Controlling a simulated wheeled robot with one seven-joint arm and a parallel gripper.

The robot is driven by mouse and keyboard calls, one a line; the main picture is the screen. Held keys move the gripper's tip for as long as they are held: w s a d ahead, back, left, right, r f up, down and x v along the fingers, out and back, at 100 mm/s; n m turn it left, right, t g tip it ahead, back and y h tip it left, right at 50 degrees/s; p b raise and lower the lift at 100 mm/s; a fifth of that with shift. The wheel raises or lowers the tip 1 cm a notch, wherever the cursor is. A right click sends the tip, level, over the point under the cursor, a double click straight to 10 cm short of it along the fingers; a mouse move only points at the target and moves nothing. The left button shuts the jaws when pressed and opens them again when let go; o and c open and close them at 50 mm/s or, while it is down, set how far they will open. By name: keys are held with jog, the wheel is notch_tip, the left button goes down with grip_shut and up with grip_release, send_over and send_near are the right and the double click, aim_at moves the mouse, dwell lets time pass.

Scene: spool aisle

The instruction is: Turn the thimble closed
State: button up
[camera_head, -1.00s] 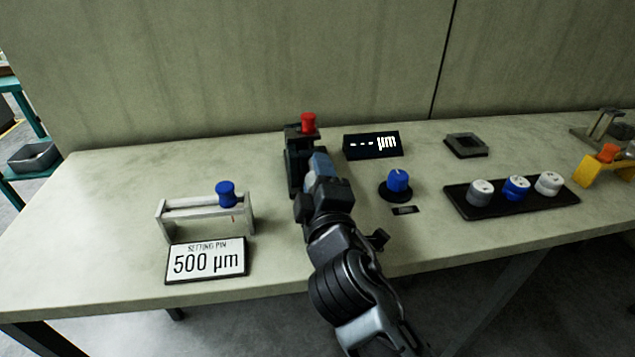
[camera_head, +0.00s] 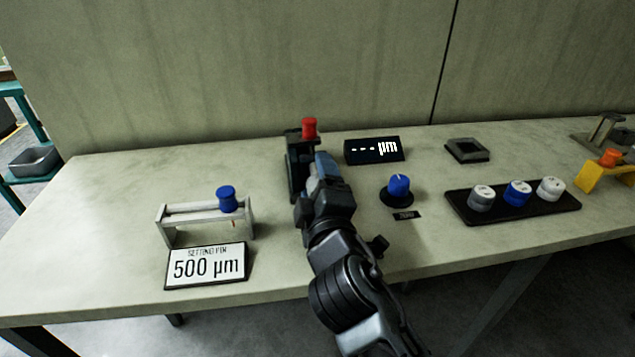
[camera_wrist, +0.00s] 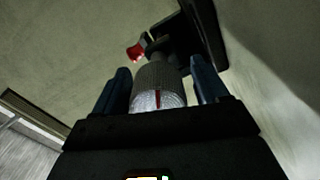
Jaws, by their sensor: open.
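The thimble (camera_wrist: 158,78) is a grey knurled cylinder with a silvery end and a red line along it, seen in the wrist view. My gripper (camera_wrist: 161,68) has its two blue fingers on either side of it, apart from each other; a slim gap shows on each side. In the head view my gripper (camera_head: 323,168) covers the thimble, in front of a dark stand (camera_head: 293,168). A red knob (camera_head: 309,128) tops this stand and also shows in the wrist view (camera_wrist: 136,52). The display (camera_head: 375,150) reads "--- µm".
To the left, a grey rack (camera_head: 180,222) holds a blue-ended pin (camera_head: 226,198) behind a "SETTING PIN 500 µm" sign (camera_head: 207,265). To the right are a blue dial (camera_head: 398,186), a black tray (camera_head: 545,209) of three capped pieces, a square block (camera_head: 467,150) and a yellow holder (camera_head: 592,178).

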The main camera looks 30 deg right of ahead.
jog(key=v, duration=0.8)
jog(key=shift+b, duration=0.4)
jog(key=shift+w, duration=0.1)
jog(key=shift+r, duration=0.1)
